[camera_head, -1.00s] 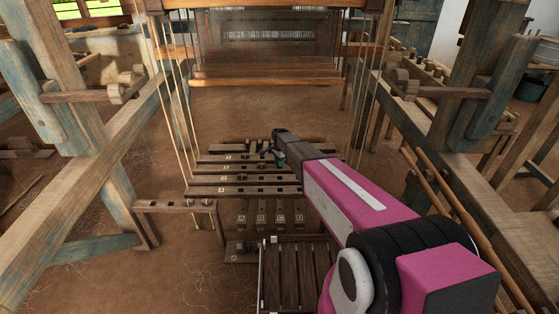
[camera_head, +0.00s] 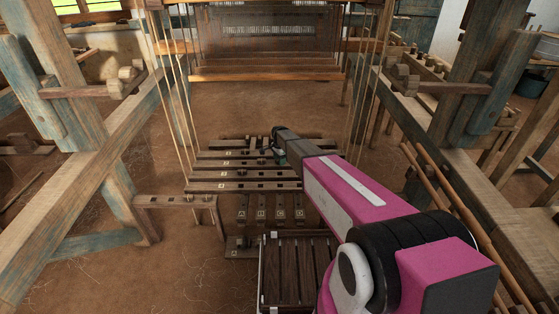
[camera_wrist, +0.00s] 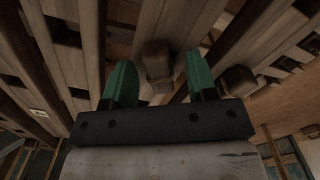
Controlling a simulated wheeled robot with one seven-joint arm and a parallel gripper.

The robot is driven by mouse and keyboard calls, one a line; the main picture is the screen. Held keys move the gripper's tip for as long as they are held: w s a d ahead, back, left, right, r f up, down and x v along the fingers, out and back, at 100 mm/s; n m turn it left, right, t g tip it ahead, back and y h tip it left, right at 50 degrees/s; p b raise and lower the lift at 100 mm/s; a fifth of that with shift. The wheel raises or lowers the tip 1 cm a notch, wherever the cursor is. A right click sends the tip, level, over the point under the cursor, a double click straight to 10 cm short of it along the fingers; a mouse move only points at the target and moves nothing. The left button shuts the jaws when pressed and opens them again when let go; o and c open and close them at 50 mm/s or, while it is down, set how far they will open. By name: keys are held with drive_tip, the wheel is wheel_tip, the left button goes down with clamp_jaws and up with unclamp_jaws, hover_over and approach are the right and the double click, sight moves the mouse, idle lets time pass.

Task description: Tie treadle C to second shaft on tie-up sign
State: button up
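My gripper (camera_head: 279,156) is low over the slotted horizontal bars (camera_head: 235,187) under the loom; small pale labels mark their left ends. In the wrist view my gripper (camera_wrist: 160,60) has its two green fingers spread apart. A brown wooden peg-like block (camera_wrist: 158,62) shows between them, with a gap on each side; I cannot tell how deep it lies. Several short treadles (camera_head: 262,207) with pale label plates stand in a row in front of the bars. I cannot make out the tie-up sign or any tied cord at the gripper.
A dark slatted bench (camera_head: 290,275) is at the front, below my arm. A small wooden rack (camera_head: 176,201) stands left of the treadles. Hanging cords (camera_head: 183,110) run down at the left. Thick loom posts and beams flank both sides. Bare floor (camera_head: 270,110) lies behind the bars.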

wheel_tip(320, 180, up, 11)
idle(0.8)
